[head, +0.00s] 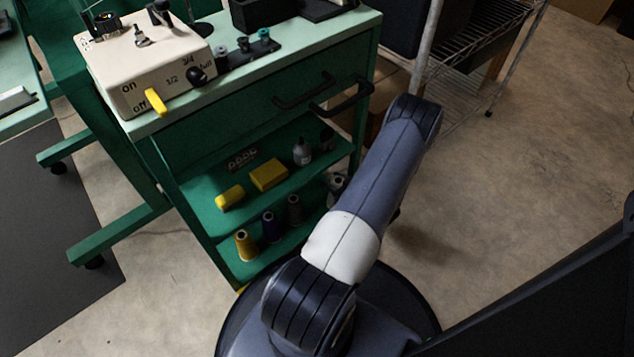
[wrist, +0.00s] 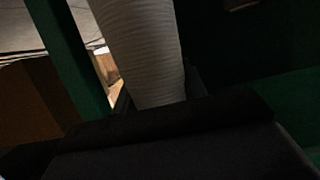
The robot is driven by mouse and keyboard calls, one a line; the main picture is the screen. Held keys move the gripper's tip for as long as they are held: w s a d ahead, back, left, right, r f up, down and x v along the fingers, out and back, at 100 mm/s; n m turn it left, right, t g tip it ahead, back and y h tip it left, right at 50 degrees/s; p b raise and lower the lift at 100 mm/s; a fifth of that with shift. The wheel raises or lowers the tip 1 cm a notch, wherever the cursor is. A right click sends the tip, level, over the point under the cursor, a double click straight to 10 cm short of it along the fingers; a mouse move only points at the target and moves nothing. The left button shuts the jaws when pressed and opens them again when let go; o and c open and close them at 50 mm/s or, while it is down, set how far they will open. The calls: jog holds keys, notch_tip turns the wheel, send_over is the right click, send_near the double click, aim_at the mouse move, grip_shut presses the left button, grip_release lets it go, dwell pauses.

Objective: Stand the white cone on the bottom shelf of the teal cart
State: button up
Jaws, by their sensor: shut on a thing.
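The white cone (wrist: 145,50) fills the middle of the wrist view, with fine ridges of wound thread. My gripper (wrist: 158,100) is shut on it near the lower edge of that view; its fingers are dark and hard to make out. The teal cart (head: 250,120) stands in the head view. Its bottom shelf (head: 275,258) holds a yellow cone (head: 246,246), a navy cone (head: 270,227) and a dark grey cone (head: 294,211) in a row. A small pale and dark patch shows at the right end beside my arm, partly hidden. I cannot tell whether the white cone touches the shelf.
The shelf above holds a yellow block (head: 268,175), a yellow roll (head: 230,197) and a grey bottle (head: 302,151). A drawer handle (head: 342,97) sticks out above. A wire rack (head: 490,45) stands at the back right. A green cart post (wrist: 70,60) is close to the cone.

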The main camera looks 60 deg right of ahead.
jog(key=w+d+b, duration=0.2)
jog(key=w, duration=0.6)
notch_tip(320, 180, down, 7)
jog(key=b, duration=0.4)
jog(key=shift+s, duration=0.1)
jog(key=shift+f, duration=0.1)
jog(key=o, duration=1.3)
jog(key=p+v, duration=0.4)
jog(key=v, duration=0.8)
jog(key=shift+d, duration=0.1)
